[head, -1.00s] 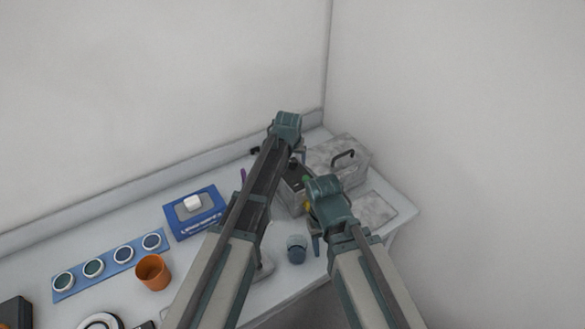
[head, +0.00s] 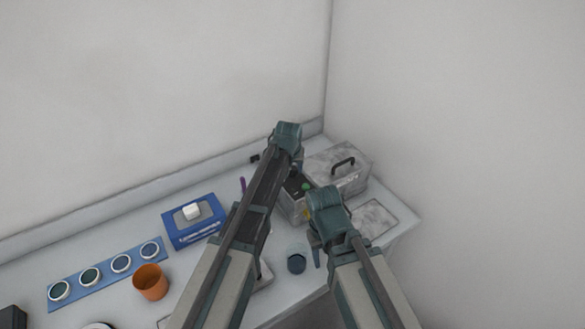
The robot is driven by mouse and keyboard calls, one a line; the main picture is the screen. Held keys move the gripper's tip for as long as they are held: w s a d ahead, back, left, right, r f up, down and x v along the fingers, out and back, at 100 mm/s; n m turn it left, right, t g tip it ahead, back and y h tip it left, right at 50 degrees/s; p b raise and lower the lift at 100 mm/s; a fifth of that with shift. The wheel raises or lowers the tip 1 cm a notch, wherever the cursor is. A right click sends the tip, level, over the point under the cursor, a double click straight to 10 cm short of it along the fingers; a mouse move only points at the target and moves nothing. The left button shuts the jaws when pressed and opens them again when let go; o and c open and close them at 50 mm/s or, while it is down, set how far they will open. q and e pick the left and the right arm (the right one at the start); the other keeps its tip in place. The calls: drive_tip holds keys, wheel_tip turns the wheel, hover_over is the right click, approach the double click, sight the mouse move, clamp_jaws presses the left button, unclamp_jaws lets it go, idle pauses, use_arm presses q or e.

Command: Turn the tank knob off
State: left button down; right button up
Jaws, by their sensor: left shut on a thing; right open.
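A grey metal tank (head: 291,207) with a dark top stands at the right end of the bench. A small green part (head: 307,187) shows on it; I cannot tell whether this is the knob. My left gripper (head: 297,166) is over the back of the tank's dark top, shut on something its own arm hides. My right gripper (head: 321,250) is open at the tank's front right, pointing down. Its wrist covers part of the tank's front, and no knob shows clearly there.
A grey box-shaped piece with a black handle (head: 342,166) is right of the tank. A flat pale plate (head: 374,218) lies near the right edge. A blue case (head: 195,222), orange cup (head: 150,282) and blue strip of discs (head: 77,290) are left.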

use_arm(q)
drive_tip(key=m+h, duration=0.1)
drive_tip(key=m, duration=0.1)
drive_tip(key=m+h, duration=0.1)
drive_tip(key=m, duration=0.2)
drive_tip(key=shift+w+a+m+g, duration=0.1)
drive_tip(key=shift+a+m+g, duration=0.05)
drive_tip(key=shift+m+g, duration=0.15)
drive_tip(key=shift+m+g+h, duration=0.6)
drive_tip(key=shift+m+g, duration=0.1)
drive_tip(key=shift+m, duration=1.4)
drive_tip(key=shift+c, duration=1.6)
unclamp_jaws()
